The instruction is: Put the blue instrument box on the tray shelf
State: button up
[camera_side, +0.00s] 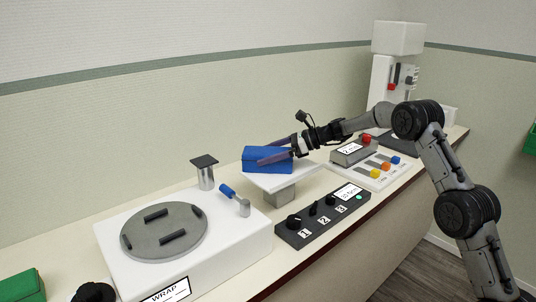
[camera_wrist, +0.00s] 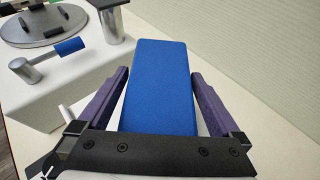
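The blue instrument box (camera_side: 262,167) sits on a white tray shelf (camera_side: 287,180), a flat plate on a short metal post; I cannot tell whether it lies fully flat. My gripper (camera_side: 263,155) reaches over the box from the right, with one purple finger along each side. In the wrist view the box (camera_wrist: 160,85) lies lengthwise between the fingers of my gripper (camera_wrist: 160,75). Narrow gaps show between the fingers and the box, so the gripper looks open around it. The box's near end is hidden behind the gripper's black bar.
A white wrap machine (camera_side: 185,235) with a grey turntable (camera_side: 163,232), a blue-handled lever (camera_side: 235,199) and a metal post (camera_side: 205,173) stands left. A black knob panel (camera_side: 322,215) lies in front. A button panel (camera_side: 375,172) is right. A green box (camera_side: 22,286) is far left.

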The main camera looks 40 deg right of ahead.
jog(key=shift+r, duration=0.25)
jog(key=v, duration=1.2)
jog(key=s+a+r+n+g+h, duration=0.2)
jog(key=s+a+n, duration=0.45)
jog(key=s, duration=0.25)
jog(key=s+a+r+n+g+h, duration=0.1)
jog(key=s+a+r+n+g, duration=0.15)
jog(key=s+a+n, duration=0.5)
jog(key=s+f+n+h, duration=0.2)
jog(key=s+n, duration=0.4)
jog(key=s, duration=0.6)
jog(key=s+f+n+h, duration=0.3)
jog(key=s+n, duration=0.4)
jog(key=s, duration=0.5)
jog(key=shift+s+f+h, duration=0.3)
jog(key=shift+s+h, duration=0.05)
jog(key=shift+h, duration=0.45)
jog(key=shift+t, duration=0.25)
